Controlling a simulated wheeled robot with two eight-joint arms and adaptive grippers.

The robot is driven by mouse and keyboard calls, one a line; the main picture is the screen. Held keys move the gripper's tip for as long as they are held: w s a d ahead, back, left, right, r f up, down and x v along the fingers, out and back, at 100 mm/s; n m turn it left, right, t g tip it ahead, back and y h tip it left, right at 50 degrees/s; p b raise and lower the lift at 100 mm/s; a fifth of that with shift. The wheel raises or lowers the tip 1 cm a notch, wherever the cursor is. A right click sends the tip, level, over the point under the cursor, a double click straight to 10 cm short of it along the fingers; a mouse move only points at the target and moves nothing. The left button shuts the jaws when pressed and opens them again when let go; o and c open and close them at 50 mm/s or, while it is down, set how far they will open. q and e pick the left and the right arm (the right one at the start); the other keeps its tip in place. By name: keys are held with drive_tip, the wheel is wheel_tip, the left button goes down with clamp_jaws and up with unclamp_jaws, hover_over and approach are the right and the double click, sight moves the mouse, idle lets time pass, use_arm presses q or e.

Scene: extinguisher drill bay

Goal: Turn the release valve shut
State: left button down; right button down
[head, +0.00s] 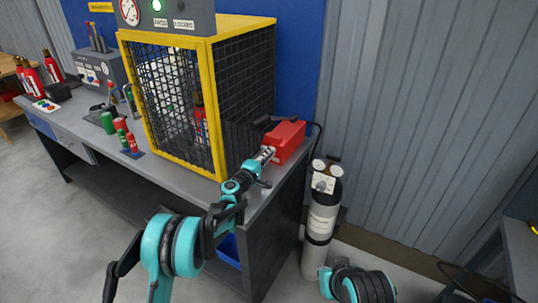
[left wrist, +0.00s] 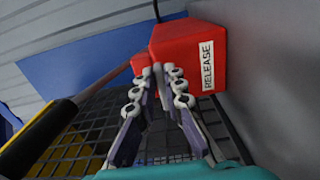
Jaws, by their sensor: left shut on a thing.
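The release valve is a red box (head: 289,141) with a white label on the bench's right end, beside the yellow cage. In the left wrist view the red box (left wrist: 190,50) fills the upper middle, and its label reads RELEASE. My left gripper (head: 267,154) reaches its front from the left. My right gripper is not in view.
The yellow mesh cage (head: 218,110) stands close to my left arm. A grey gas cylinder (head: 320,225) with gauges stands on the floor at the bench's right end. Green and red canisters (head: 120,126) and a control box (head: 97,72) are on the bench's left part.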

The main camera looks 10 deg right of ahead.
use_arm(q)
drive_tip(key=c, duration=1.6)
unclamp_jaws()
drive_tip(key=shift+s, duration=0.1)
drive_tip(key=v, duration=1.2)
